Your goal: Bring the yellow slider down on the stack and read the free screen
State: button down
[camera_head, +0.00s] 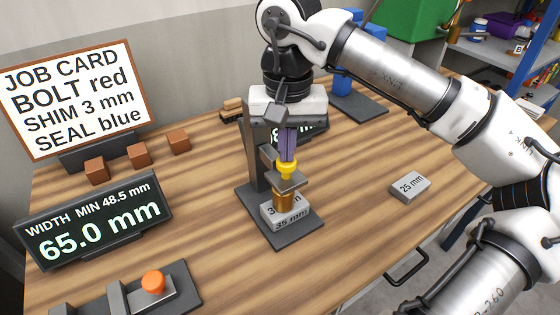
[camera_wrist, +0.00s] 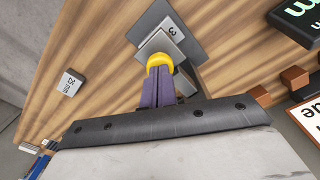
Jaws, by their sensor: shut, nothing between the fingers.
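The yellow slider (camera_head: 287,168) is a yellow knob over a grey plate on a dark upright gauge (camera_head: 256,165). Below the plate, a brown cylinder stands on a grey block (camera_head: 285,213) marked 35 mm; I cannot tell if plate and cylinder touch. My gripper (camera_head: 287,157) points down with its purple fingers shut and empty. Its tips are at the top of the yellow knob, seemingly touching it. The wrist view also shows the knob (camera_wrist: 160,61) at the fingertips. A dark screen (camera_head: 313,133) behind the gripper is partly hidden; its full reading cannot be read.
Another screen (camera_head: 95,222) reads WIDTH MIN 48.5 mm, 65.0 mm, behind a gauge with an orange knob (camera_head: 153,281). A loose 25 mm block (camera_head: 409,187) lies right. Several brown cubes (camera_head: 138,155) lie before the job card (camera_head: 75,98). Table is clear between gauges.

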jog(key=shift+f+b, duration=0.7)
jog(key=shift+f, duration=0.3)
jog(key=shift+r, duration=0.2)
notch_tip(320, 180, up, 10)
jog(key=p, duration=0.7)
dwell(0.4)
dwell(0.4)
